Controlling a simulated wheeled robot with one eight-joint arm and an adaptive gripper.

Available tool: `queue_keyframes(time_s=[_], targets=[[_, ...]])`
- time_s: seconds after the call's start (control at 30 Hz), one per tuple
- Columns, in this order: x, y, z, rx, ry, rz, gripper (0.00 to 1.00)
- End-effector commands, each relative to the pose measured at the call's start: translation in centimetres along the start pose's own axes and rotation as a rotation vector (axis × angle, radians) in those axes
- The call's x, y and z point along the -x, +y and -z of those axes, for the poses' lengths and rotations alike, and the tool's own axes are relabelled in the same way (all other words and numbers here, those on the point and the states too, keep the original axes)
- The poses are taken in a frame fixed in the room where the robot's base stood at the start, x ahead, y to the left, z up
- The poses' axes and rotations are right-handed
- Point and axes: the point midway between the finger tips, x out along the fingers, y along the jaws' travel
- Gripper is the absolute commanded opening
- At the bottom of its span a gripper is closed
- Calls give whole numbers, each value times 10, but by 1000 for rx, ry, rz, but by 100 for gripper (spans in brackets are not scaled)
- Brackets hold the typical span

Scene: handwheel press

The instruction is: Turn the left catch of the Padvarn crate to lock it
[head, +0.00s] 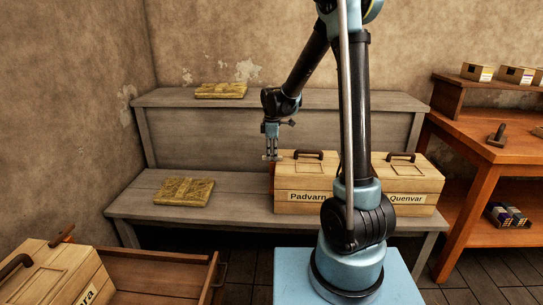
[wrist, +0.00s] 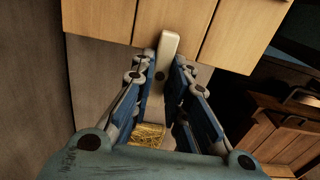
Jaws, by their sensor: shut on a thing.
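The Padvarn crate (head: 308,196) is a pale wooden box with a dark handle on its lid, standing on the lower step of the grey bench. Its lid looks closed. My gripper (head: 271,156) points down at the crate's left end. In the wrist view, the pale, bar-shaped left catch (wrist: 168,48) stands against the plank side of the crate (wrist: 105,18). The blue fingers of my gripper (wrist: 170,70) are shut on the catch, one on each side. In the head view my gripper hides the catch. My arm covers the crate's right part.
The Quenvar crate (head: 411,199) stands just right. A straw-coloured slab (head: 172,192) lies on the lower step, another (head: 221,90) on the upper step. An orange workbench (head: 482,139) stands at the right, another crate (head: 50,277) at the front left. The step left of Padvarn is partly free.

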Motion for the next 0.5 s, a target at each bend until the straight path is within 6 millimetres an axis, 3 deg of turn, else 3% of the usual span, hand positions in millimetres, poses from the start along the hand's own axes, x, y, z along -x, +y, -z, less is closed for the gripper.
queue_keyframes(time_s=[0.4,0.43,0.5], targets=[[0,0,-2,6,-4,-1,0],[0,0,-2,6,-4,-1,17],[0,0,-2,6,-3,-1,33]])
